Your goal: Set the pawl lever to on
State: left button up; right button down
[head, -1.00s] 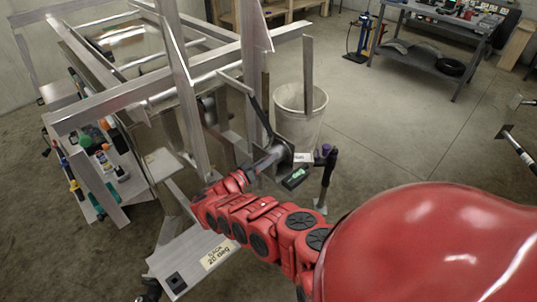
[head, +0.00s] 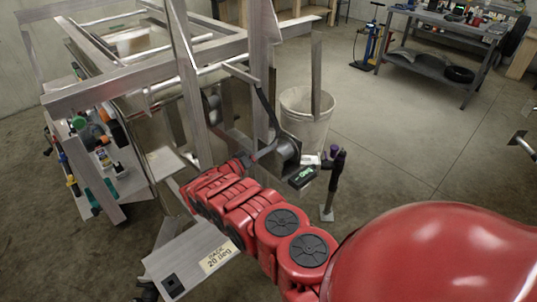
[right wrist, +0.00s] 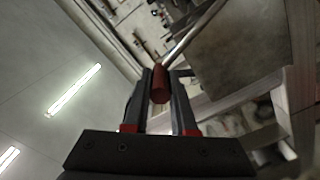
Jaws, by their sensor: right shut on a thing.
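My right gripper (head: 254,159) reaches to the winch (head: 287,150) on the trailer's front post; its fingertips are small and partly hidden there. In the right wrist view, my right gripper (right wrist: 160,92) has its two fingers on either side of a dark red grip (right wrist: 160,84) and is shut on it. A thin metal rod (right wrist: 195,35) runs from the grip to the upper right. I cannot tell for sure that this grip belongs to the pawl lever, nor how the lever is set. My left gripper is not in view.
A grey bin (head: 305,115) stands behind the winch. A plate with a "20 deg" label (head: 219,256) lies below my arm.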

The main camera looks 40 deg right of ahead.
jog(key=shift+s+f, duration=0.15)
jog(key=shift+f, duration=0.05)
jog(key=c, duration=1.2)
grip_release()
jog(key=o, duration=0.5)
jog(key=shift+d, duration=0.2)
jog(key=shift+c, duration=0.2)
jog(key=shift+a+r, duration=0.1)
jog(key=shift+a, duration=0.05)
jog(key=s+a+b, duration=0.1)
jog(key=a+b, duration=0.1)
jog(key=a, duration=1.5)
jog(key=shift+a, duration=0.15)
